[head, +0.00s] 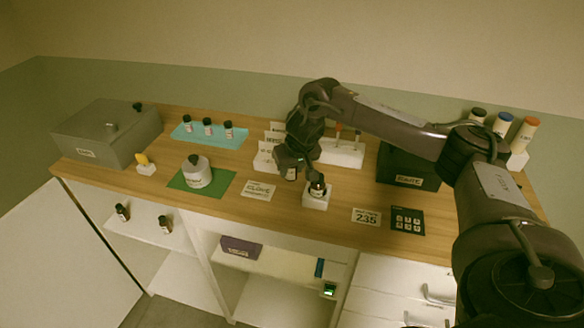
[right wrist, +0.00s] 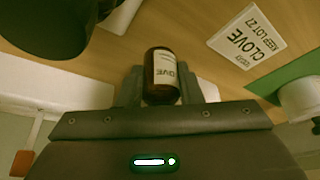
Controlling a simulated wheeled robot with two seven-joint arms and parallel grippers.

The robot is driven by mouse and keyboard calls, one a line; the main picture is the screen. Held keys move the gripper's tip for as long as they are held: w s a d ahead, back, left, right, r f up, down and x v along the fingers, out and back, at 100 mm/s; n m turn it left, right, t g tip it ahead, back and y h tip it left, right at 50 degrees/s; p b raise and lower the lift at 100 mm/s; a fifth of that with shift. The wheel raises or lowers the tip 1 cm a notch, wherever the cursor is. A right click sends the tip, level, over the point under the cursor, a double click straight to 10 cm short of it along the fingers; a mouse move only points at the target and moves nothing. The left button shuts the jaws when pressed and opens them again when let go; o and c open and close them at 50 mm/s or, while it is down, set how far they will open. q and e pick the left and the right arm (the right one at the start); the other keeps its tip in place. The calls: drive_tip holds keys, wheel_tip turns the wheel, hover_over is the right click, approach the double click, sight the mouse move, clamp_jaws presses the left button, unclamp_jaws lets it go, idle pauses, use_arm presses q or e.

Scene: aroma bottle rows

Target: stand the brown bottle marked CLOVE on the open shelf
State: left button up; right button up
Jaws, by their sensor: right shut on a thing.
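My right gripper (head: 291,172) is shut on a brown bottle with a white label (right wrist: 163,75). The label letters end in "OVE" in the right wrist view. In the head view the held bottle is small and partly hidden by the gripper, above the counter. A card reading CLOVE, KEEP LOT 27 (head: 260,191) lies to its left; the card also shows in the right wrist view (right wrist: 247,38). Below the counter at left, a white shelf (head: 143,232) carries two dark bottles (head: 122,212) (head: 165,224). My left gripper is not in view.
A white pot (head: 197,172) on a green mat (head: 180,183) is left. A middle shelf (head: 285,263) holds a purple box (head: 241,247). A dark box (head: 408,180) stands right.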

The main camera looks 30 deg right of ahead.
drive_tip(key=shift+f, duration=0.15)
drive_tip(key=o, duration=1.1)
drive_tip(key=shift+c, duration=0.2)
drive_tip(key=v, duration=0.5)
drive_tip(key=shift+r, duration=0.4)
drive_tip(key=p+v, duration=0.3)
drive_tip(key=v, duration=0.3)
drive_tip(key=shift+r, duration=0.25)
drive_tip(key=shift+s+a, duration=0.1)
